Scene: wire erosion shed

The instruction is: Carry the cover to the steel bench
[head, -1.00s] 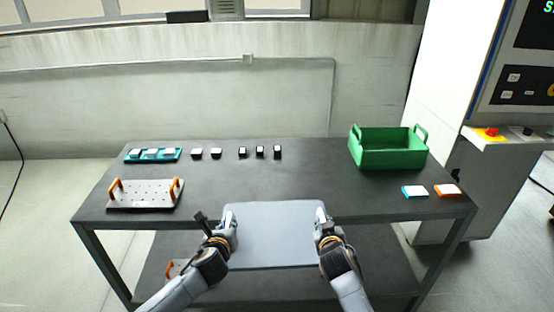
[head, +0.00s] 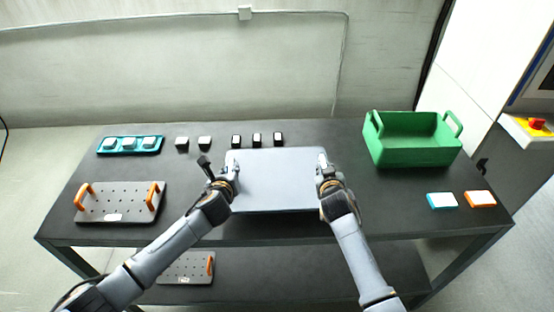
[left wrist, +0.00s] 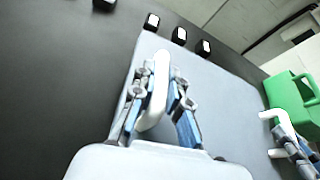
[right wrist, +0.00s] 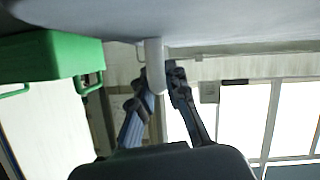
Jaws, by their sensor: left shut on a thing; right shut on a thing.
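The cover (head: 278,182) is a flat grey-blue panel with a white handle at each side. It is level over the front middle of the dark-topped bench (head: 400,215); I cannot tell whether it touches the top. My left gripper (head: 232,168) is shut on the left handle, and the left wrist view shows its fingers on both sides of this white handle (left wrist: 158,85). My right gripper (head: 323,170) is shut on the right handle, which also shows in the right wrist view (right wrist: 154,62).
A green bin (head: 412,150) stands at the back right, with blue-white (head: 442,201) and orange-white (head: 480,199) blocks before it. A perforated plate (head: 119,203) with orange handles lies left. A teal tray (head: 130,152) and several small blocks line the back. Another plate (head: 187,268) lies on the lower shelf.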

